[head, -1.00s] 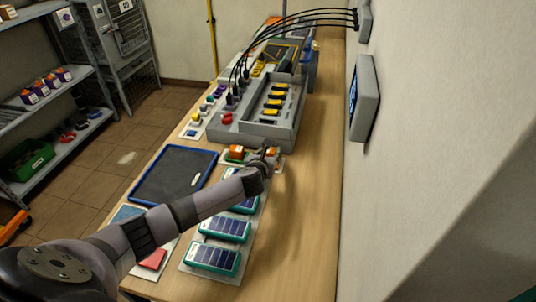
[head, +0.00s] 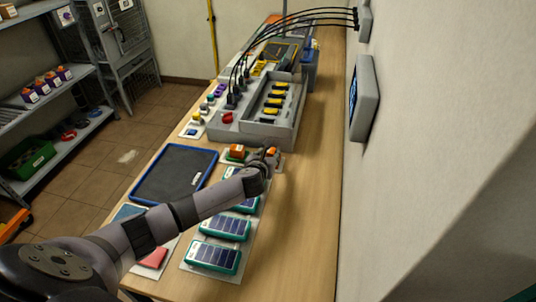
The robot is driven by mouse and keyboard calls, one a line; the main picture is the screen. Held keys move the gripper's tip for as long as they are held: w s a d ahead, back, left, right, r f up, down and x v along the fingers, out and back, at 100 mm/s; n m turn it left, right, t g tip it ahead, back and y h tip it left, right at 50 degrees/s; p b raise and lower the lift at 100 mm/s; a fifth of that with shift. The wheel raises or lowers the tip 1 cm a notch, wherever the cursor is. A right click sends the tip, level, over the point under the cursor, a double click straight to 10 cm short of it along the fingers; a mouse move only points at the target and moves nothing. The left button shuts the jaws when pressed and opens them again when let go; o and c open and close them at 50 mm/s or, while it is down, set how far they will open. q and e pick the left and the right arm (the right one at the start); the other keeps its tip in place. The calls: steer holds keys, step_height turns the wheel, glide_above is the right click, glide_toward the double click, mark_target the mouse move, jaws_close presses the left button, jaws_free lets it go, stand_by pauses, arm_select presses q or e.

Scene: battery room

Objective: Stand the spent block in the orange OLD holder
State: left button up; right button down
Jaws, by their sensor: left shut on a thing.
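My left gripper (head: 271,154) is at the far end of my left arm, low over the right side of the table. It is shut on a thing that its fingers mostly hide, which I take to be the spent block. A bit of orange shows at the fingertips; I cannot tell whether it is the block or something behind. A small orange box-shaped piece (head: 237,149), with green at its foot, stands on a pale mat just left of the gripper. It may be the OLD holder; its label is too small to read. My right gripper is out of view.
A grey charging station (head: 258,133) with yellow blocks and black cables stands beyond the gripper. A blue-rimmed dark tray (head: 172,175) lies to the left. Several teal-framed solar-panel-like units (head: 213,257) lie nearer, partly under my arm. The table's right strip by the wall is clear.

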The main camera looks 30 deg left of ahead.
arm_select(q)
steer(key=shift+p, duration=0.3)
steer(key=shift+f, duration=0.2)
stand_by(0.3)
steer(key=shift+f+b, duration=0.5)
steer(key=shift+b, duration=0.05)
steer(key=o, duration=0.9)
steer(key=shift+o, duration=0.2)
